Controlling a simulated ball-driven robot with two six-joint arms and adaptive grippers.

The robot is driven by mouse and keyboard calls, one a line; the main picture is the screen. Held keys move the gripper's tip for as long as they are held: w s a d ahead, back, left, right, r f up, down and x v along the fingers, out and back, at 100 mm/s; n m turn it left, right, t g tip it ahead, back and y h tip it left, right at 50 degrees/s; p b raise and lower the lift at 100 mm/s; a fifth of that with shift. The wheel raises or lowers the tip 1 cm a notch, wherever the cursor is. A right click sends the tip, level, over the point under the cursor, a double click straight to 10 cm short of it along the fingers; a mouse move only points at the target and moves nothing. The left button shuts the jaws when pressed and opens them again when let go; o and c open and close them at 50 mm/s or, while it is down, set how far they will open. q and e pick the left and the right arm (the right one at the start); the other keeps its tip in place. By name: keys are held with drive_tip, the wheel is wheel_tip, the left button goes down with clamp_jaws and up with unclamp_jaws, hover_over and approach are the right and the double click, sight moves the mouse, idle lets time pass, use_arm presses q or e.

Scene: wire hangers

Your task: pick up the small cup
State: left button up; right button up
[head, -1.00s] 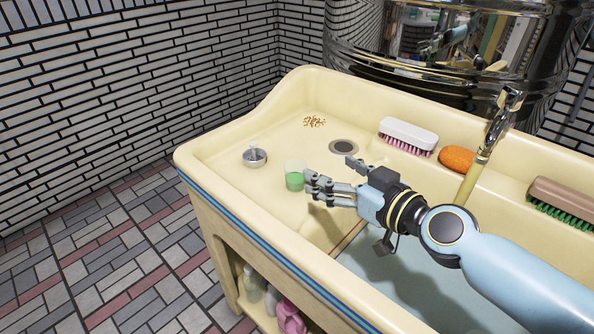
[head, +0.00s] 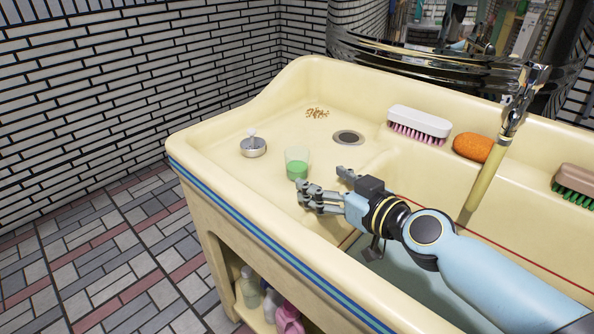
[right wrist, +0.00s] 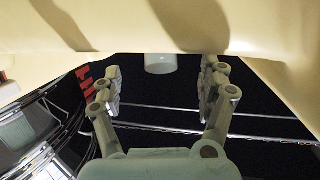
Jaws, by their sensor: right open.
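The small cup (head: 297,163) is clear on top with green in its lower part. It stands upright on the cream sink's flat left end. My right gripper (head: 325,185) is open and empty, just right of and nearer the front than the cup, fingers pointing left. The cup is apart from the fingers. In the right wrist view, the two fingers of my right gripper (right wrist: 160,88) are spread wide, and a pale cylinder, seemingly the cup (right wrist: 160,63), shows between and beyond their tips. My left gripper is not in view.
A metal ashtray-like item (head: 253,147) stands left of the cup. A drain hole (head: 347,137) and brown bits (head: 317,113) lie behind. A white brush (head: 419,123), orange sponge (head: 474,147) and brown brush (head: 575,182) sit on the back ledge. A tap (head: 515,110) rises at right.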

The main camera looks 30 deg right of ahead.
sight(304, 170)
drive_tip(key=x, duration=0.7)
drive_tip(key=shift+w, duration=0.25)
drive_tip(key=c, duration=1.3)
drive_tip(key=shift+o, duration=0.2)
drive_tip(key=shift+r, duration=0.15)
